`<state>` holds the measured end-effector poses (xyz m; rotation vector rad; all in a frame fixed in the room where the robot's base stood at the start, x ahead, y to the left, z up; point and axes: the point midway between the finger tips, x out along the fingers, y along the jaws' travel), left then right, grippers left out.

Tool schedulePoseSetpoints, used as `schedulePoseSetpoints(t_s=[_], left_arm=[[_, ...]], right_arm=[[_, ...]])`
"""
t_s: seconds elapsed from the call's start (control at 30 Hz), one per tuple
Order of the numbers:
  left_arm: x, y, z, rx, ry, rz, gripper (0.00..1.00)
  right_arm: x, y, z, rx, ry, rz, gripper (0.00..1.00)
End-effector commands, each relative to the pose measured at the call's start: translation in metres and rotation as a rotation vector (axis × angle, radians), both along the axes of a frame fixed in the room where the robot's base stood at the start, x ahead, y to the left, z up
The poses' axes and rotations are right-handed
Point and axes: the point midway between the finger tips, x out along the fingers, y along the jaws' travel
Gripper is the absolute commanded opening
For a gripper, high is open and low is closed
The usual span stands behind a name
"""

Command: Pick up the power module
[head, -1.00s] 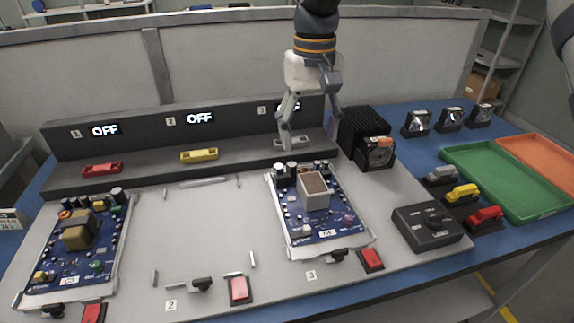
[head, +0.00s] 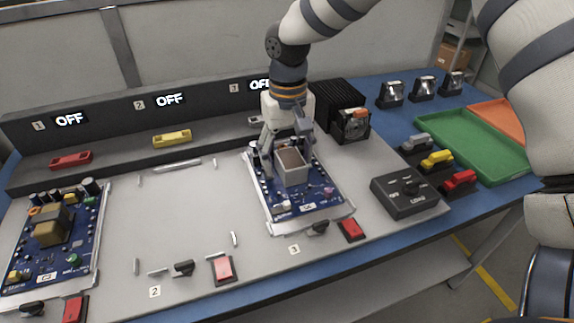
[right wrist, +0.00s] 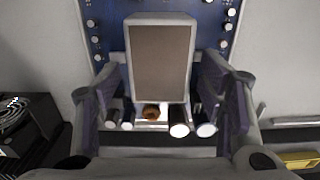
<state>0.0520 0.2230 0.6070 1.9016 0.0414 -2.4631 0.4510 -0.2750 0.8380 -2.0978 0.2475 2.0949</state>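The power module, taken to be the pale block with a brown top (head: 291,175), stands on the blue circuit board (head: 318,197) at station 3. My right gripper (head: 290,160) reaches down over it from behind, fingers open on either side of the block. In the right wrist view the module (right wrist: 160,65) sits between the spread fingers of the right gripper (right wrist: 168,100). Gaps show beside it, and no grip is visible. My left gripper is out of view.
Capacitors (right wrist: 180,129) stand close to the module near the fingers. A black finned unit (head: 337,100) stands behind right, and a black control box (head: 409,195) right of the board. Station 2 is bare panel (head: 190,220). Another populated board (head: 75,255) lies at left.

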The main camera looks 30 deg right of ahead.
Motion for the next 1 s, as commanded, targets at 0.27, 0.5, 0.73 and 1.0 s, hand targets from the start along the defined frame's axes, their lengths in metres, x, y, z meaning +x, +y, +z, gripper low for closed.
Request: schedulePoseSetpoints(t_s=[0.27,0.5,0.73,1.0], left_arm=[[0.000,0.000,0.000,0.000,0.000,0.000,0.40],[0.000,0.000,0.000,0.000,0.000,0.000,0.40],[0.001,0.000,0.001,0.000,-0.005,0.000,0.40],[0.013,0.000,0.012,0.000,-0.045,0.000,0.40]], right_arm=[[0.000,0.000,0.001,-0.001,0.000,0.000,0.02],[0.001,0.000,0.002,-0.001,-0.003,0.000,0.00],[0.001,0.000,0.011,-0.001,-0.005,-0.001,0.00],[-0.012,0.004,0.056,-0.002,-0.013,0.001,0.00]])
